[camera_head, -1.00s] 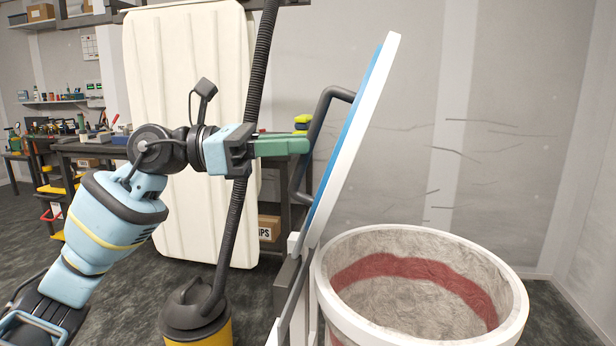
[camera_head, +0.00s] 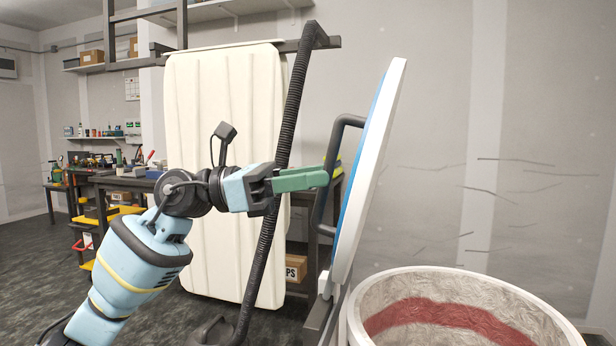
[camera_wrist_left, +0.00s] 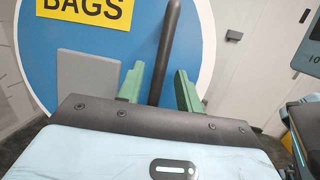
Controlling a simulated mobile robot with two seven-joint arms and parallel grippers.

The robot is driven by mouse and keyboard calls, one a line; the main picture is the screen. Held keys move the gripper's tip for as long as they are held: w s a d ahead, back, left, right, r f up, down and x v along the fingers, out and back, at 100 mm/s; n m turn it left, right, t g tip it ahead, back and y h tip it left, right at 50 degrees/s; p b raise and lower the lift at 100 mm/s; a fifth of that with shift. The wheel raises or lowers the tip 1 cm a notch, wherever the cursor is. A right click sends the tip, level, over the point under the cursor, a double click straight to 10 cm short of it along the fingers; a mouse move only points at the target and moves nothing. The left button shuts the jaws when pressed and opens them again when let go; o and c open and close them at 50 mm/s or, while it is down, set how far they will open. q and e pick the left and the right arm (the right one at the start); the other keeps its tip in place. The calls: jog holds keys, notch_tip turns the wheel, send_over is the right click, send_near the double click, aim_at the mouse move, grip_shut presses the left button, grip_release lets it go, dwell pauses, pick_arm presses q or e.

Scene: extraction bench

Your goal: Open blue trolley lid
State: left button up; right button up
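The blue lid (camera_head: 362,175) with a white rim stands raised, steep and nearly upright, at the left edge of the white bin (camera_head: 455,325), whose mouth is uncovered. A black bar handle (camera_head: 334,150) is on the lid's blue face. My left gripper (camera_head: 322,178) reaches the handle from the left. In the left wrist view the blue face (camera_wrist_left: 105,45) carries a yellow BAGS label (camera_wrist_left: 84,12). The green fingers (camera_wrist_left: 160,88) are apart, with the handle (camera_wrist_left: 166,45) running between them; gaps show beside it. My right gripper is not in view.
A black corrugated hose (camera_head: 272,215) rises behind my left gripper. A large cream panel (camera_head: 225,120) stands behind it. A workbench (camera_head: 125,182) and shelves are at the back left. Bare wall (camera_head: 430,130) lies to the right.

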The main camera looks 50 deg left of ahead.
pick_arm(q)
jog(key=shift+a, duration=0.1)
jog(key=b+v, duration=0.1)
jog(key=v, duration=0.6)
jog(key=shift+s+a+b, duration=0.2)
jog(key=shift+s+b, duration=0.1)
jog(key=shift+b, duration=0.05)
jog(key=shift+f, duration=0.1)
dwell(0.6)
